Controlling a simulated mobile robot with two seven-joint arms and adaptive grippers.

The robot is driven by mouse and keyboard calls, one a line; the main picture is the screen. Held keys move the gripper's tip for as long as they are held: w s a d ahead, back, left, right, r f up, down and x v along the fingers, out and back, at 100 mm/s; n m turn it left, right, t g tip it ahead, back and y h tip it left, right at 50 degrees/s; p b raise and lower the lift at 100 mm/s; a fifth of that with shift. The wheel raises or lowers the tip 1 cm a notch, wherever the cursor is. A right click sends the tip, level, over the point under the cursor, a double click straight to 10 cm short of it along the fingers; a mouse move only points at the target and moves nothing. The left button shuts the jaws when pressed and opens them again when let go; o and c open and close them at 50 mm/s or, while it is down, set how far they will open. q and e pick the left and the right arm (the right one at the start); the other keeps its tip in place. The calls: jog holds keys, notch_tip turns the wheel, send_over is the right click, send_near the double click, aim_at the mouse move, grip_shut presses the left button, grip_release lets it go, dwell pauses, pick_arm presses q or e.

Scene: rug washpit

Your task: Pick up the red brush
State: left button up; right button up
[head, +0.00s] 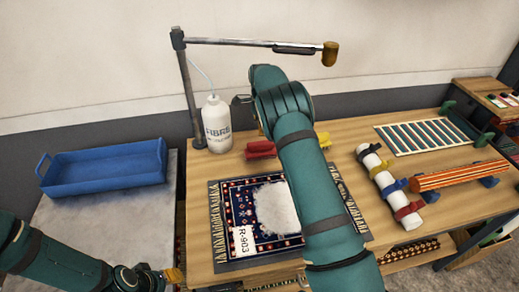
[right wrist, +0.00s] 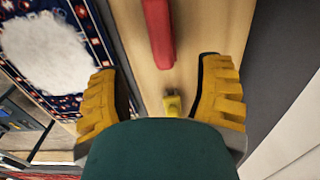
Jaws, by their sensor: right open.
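The red brush (head: 260,149) lies on the wooden table behind the patterned rug, partly hidden by my right arm in the head view. In the right wrist view the red brush (right wrist: 158,32) lies at the top, beyond the fingertips. My right gripper (right wrist: 160,80) is open and empty above the table, its fingers spread wide; in the head view my own arm hides it. A yellow object (right wrist: 172,104) shows between its fingers, below them on the table. My left gripper (head: 173,275) is low at the left, mostly out of clear view.
The yellow object (head: 323,138) is right of my right arm. A white bottle (head: 217,125) stands left of the red brush, near a lamp post (head: 185,85). The rug (head: 225,205) lies in front, a rolled white bundle (head: 385,180) at right. A blue tray (head: 105,168) is left.

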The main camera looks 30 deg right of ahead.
aim_at(261, 142)
notch_tip(261, 142, down, 10)
jog(key=shift+w+f, duration=0.1)
jog(key=shift+w, duration=0.05)
grip_shut()
dwell(0.5)
